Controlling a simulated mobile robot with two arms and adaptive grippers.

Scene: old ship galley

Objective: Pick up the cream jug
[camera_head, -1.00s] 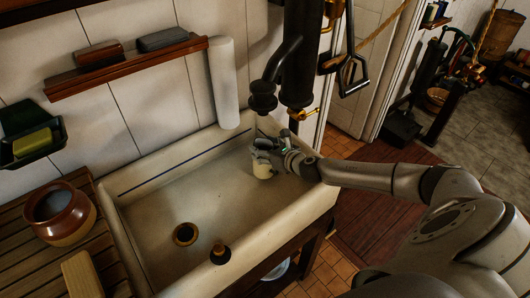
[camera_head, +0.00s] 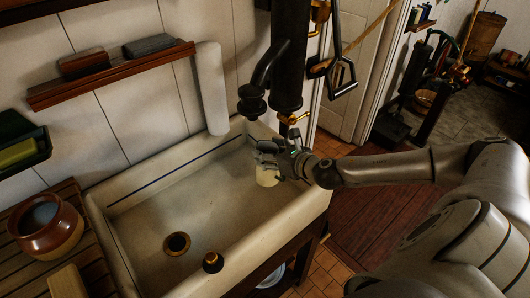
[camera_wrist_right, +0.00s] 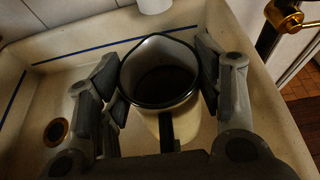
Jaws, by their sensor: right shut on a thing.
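The cream jug (camera_head: 267,177) is a pale cream vessel with a dark rim, seen at the right end of the sink in the head view. In the right wrist view the jug (camera_wrist_right: 160,85) shows its open mouth, dark inside, with a dark handle toward the camera. My right gripper (camera_head: 268,155) is shut on the jug, with a finger on each side of its body. Its fingers also show in the right wrist view (camera_wrist_right: 160,88). I cannot tell whether the jug's base touches the sink floor. My left gripper is not in view.
A black pump (camera_head: 290,65) with a spout stands just behind my right gripper. A brown pot (camera_head: 45,228) sits on the slatted board at left.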

